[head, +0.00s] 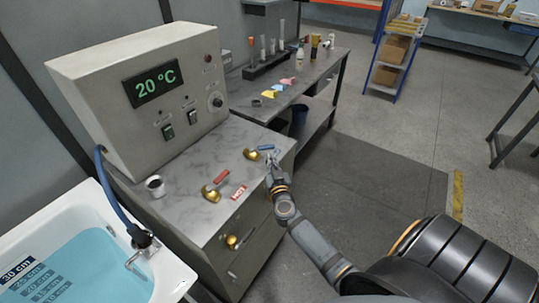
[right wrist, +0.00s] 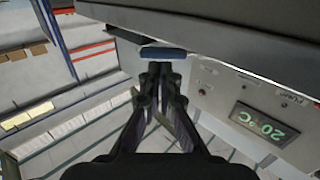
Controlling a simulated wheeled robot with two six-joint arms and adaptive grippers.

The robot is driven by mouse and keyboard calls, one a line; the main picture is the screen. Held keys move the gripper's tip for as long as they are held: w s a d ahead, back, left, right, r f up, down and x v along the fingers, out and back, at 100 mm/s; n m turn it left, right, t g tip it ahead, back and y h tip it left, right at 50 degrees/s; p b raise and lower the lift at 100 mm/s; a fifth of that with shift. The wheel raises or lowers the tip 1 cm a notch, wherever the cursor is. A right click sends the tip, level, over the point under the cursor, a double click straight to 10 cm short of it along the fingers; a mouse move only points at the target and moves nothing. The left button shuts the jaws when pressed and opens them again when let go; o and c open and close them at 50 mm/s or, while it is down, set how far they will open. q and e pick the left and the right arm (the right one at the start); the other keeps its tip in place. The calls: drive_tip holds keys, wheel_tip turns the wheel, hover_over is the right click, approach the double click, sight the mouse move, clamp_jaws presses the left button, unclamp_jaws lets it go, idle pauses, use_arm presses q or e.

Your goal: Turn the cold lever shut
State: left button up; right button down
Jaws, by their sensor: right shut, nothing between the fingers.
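The cold lever (head: 266,147) is a blue handle on a brass valve (head: 251,154) at the right end of the grey marbled counter. My right gripper (head: 271,167) is beside it, near the counter's right edge. The blue handle also shows in the right wrist view (right wrist: 163,53), just beyond the fingertips (right wrist: 160,68). The fingers are shut with nothing between them. I cannot tell whether they touch the handle. A blue label by the cold lever is partly hidden by the gripper. My left gripper is out of view.
A red lever (head: 220,177) on a brass valve and a red HOT label (head: 239,192) are close by on the counter. A control box (head: 135,95) reading 20 °C stands behind. A water-filled tub (head: 85,265) is at left.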

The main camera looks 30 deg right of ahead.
sight(268, 149)
drive_tip(key=shift+x, duration=1.05)
drive_tip(key=shift+w+d+f, duration=0.15)
drive_tip(key=shift+w+d, duration=0.05)
drive_tip(key=shift+w, duration=0.3)
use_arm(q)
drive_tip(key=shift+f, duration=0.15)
use_arm(e)
drive_tip(key=shift+s, duration=0.1)
drive_tip(key=shift+a, duration=0.1)
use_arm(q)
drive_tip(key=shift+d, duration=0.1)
use_arm(e)
drive_tip(key=shift+n+y, duration=0.3)
